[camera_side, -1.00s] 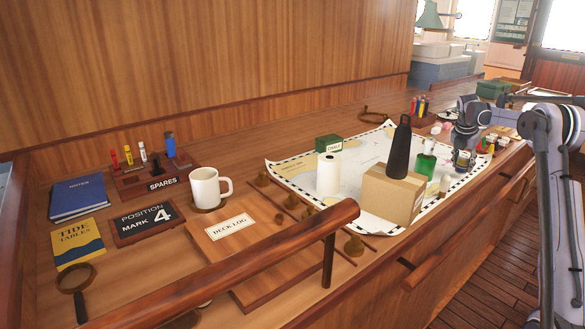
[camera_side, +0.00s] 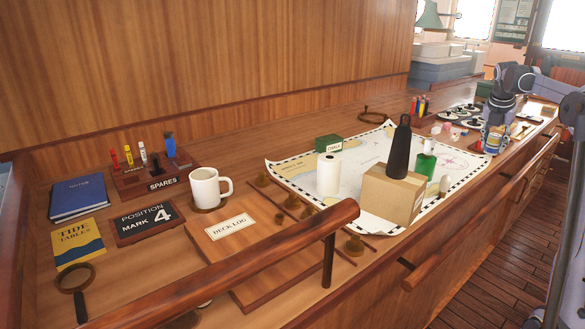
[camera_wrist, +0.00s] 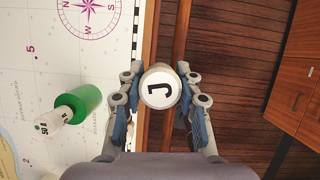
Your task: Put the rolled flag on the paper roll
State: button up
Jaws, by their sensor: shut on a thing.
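My gripper (camera_wrist: 160,118) is shut on a round thing that I take for the rolled flag (camera_wrist: 160,86). The wrist view shows it end-on, a white disc with a black J; its length is hidden behind the disc. In the side view my gripper (camera_side: 494,150) is at the far right end of the chart, near the counter's front edge, and the held thing is too small to make out. The white paper roll (camera_side: 328,176) stands upright on the chart, well to the left of my gripper. Its top looks clear.
On the chart (camera_side: 290,164) stand a cardboard box (camera_side: 388,196) with a dark bottle (camera_side: 399,150) on it, a green bottle (camera_side: 425,166) and a green box (camera_side: 328,143). A wooden rail (camera_side: 230,265) crosses the front left.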

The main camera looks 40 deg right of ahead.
jog(key=w+a+r+n+t, duration=0.1)
jog(key=w+a+r+n, duration=0.15)
jog(key=w+a, duration=0.6)
jog(key=w+a+r+n, duration=0.2)
jog(key=w+a+r, duration=0.3)
jog(key=a, duration=0.6)
jog(key=w+a+r+n+t, duration=0.1)
jog(key=w+a+r+n, duration=0.1)
jog(key=w+a, duration=0.7)
send_over(331, 155)
jog(key=s, duration=0.1)
jog(key=shift+y, duration=0.3)
jog(key=f, duration=0.6)
jog(key=shift+s+a, duration=0.2)
jog(key=shift+a, duration=0.1)
jog(key=shift+w+a+f, duration=0.3)
jog(key=shift+a+f, duration=0.05)
jog(key=shift+f, duration=1.95)
jog(key=shift+f, duration=0.1)
jog(key=o, duration=1)
